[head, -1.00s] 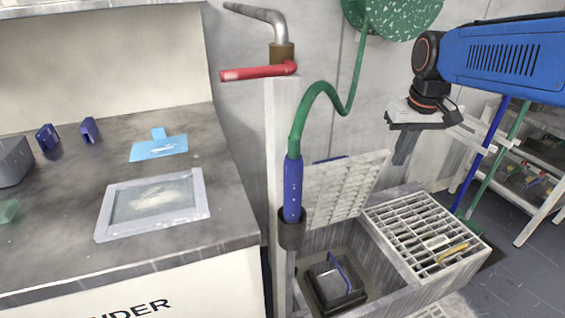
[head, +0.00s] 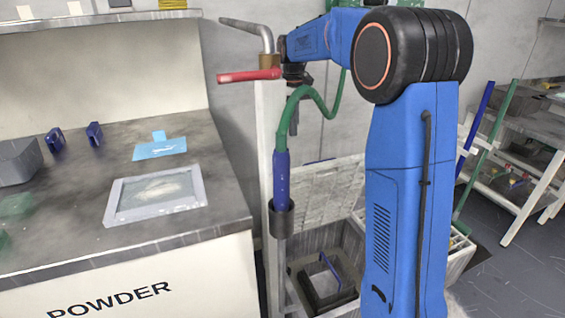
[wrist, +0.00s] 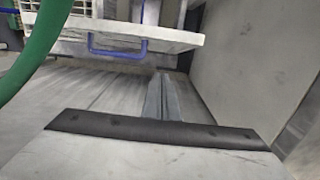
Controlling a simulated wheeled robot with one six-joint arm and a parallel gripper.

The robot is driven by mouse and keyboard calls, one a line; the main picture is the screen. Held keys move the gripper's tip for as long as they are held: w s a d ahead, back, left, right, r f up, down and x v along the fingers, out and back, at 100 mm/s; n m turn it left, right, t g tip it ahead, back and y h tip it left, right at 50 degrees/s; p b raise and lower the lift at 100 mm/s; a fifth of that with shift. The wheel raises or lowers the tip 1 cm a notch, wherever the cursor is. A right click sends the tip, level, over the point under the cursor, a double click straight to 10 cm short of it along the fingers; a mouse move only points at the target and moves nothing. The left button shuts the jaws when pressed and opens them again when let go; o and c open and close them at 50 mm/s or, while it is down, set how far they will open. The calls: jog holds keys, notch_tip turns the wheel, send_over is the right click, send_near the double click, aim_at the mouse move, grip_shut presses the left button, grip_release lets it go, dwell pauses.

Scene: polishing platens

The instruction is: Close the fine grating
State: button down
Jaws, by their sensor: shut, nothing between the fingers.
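The fine grating (head: 325,190) is a pale panel with small slots. In the head view it stands raised, leaning back near the wall behind the pit, partly covered by my arm. A blue handle (head: 318,161) shows at its top edge. In the wrist view a pale panel edge (wrist: 175,40) with a blue handle (wrist: 118,50) crosses the top. My gripper (wrist: 166,92) is shut and empty, apart from the handle and on the wall side of the panel. In the head view it is partly hidden behind the green hose.
The open pit (head: 300,255) holds a dark box with a blue handle (head: 328,278). A green hose (head: 318,95) with a blue nozzle and a post with a red lever (head: 248,75) stand close in front. A bench (head: 90,220) is left, a rack (head: 520,180) right.

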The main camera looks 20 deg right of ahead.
jog(key=s+f, duration=0.4)
jog(key=f, duration=0.6)
jog(key=shift+f, duration=0.4)
jog(key=shift+s+a, duration=0.1)
jog(key=shift+s, duration=0.05)
